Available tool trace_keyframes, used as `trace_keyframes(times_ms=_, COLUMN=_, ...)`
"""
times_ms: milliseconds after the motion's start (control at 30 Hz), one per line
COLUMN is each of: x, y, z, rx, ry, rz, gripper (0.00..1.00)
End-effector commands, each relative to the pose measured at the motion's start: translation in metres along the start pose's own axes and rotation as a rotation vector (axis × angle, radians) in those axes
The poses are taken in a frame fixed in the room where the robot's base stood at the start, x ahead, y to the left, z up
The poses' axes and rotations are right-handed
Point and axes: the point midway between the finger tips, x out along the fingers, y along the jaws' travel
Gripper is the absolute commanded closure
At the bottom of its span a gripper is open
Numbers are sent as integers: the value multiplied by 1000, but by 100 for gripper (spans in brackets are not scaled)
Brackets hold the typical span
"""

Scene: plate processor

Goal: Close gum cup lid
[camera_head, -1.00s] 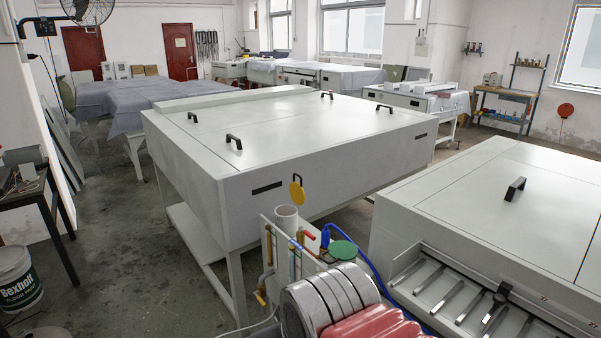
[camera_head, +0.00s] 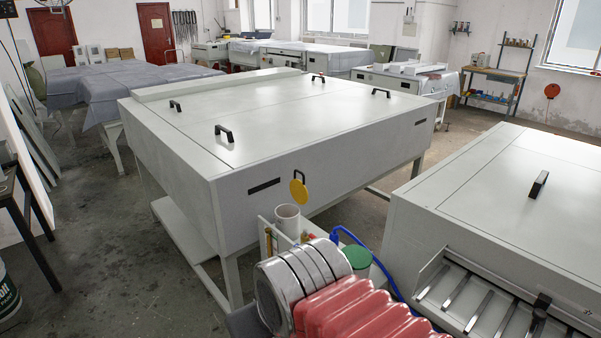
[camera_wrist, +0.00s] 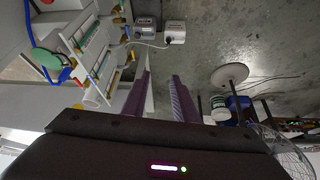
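The gum cup (camera_head: 287,219) is a white cylinder at the end of the large grey machine. A round yellow lid (camera_head: 299,190) stands upright, raised behind the cup's mouth, so the cup is open. A green lid (camera_head: 356,257) lies flat to the right of it. My gripper (camera_wrist: 162,76) shows in the wrist view with two dark fingers apart and nothing between them. The green lid also shows there at the left. My gripper's fingers are not visible in the head view.
The grey machine (camera_head: 270,145) with black handles stands behind the cup. A second grey machine (camera_head: 500,205) is at the right. A blue hose (camera_head: 380,263) runs beside the green lid. Silver rings and red ribs fill the bottom centre and hide part of the cup's stand.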

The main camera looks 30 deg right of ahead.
Motion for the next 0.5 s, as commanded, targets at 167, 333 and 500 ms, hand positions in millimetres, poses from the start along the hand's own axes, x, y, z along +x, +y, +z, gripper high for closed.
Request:
trace_keyframes(times_ms=167, x=0, y=0, z=0, rx=0, ry=0, rz=0, gripper=74)
trace_keyframes(times_ms=333, x=0, y=0, z=-1, rx=7, ry=-3, rz=-3, gripper=74)
trace_keyframes(times_ms=500, x=4, y=-6, z=-7, rx=78, ry=-31, rz=-37, gripper=74)
